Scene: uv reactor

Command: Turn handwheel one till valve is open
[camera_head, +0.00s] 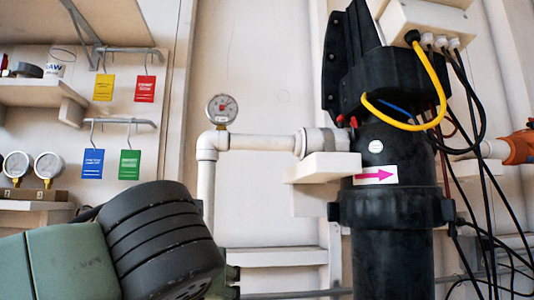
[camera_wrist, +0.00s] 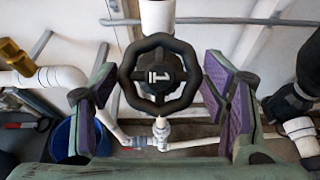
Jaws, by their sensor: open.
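In the wrist view, a black round handwheel (camera_wrist: 160,72) with a white "1" mark on its hub is near the middle of the picture. It sits on a white vertical pipe (camera_wrist: 158,14). My gripper (camera_wrist: 157,88) is open, with its purple-padded fingers on the left and right sides of the wheel. Whether either finger touches the rim cannot be told. The handwheel does not show in the head view. The valve's inner position is not visible.
In the wrist view, thin white piping with a fitting (camera_wrist: 160,130) runs below the wheel, and a blue bucket (camera_wrist: 64,138) stands at left. The head view shows a black reactor housing (camera_head: 392,245), a pressure gauge (camera_head: 222,109) on white pipe, hanging cables and colored tags.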

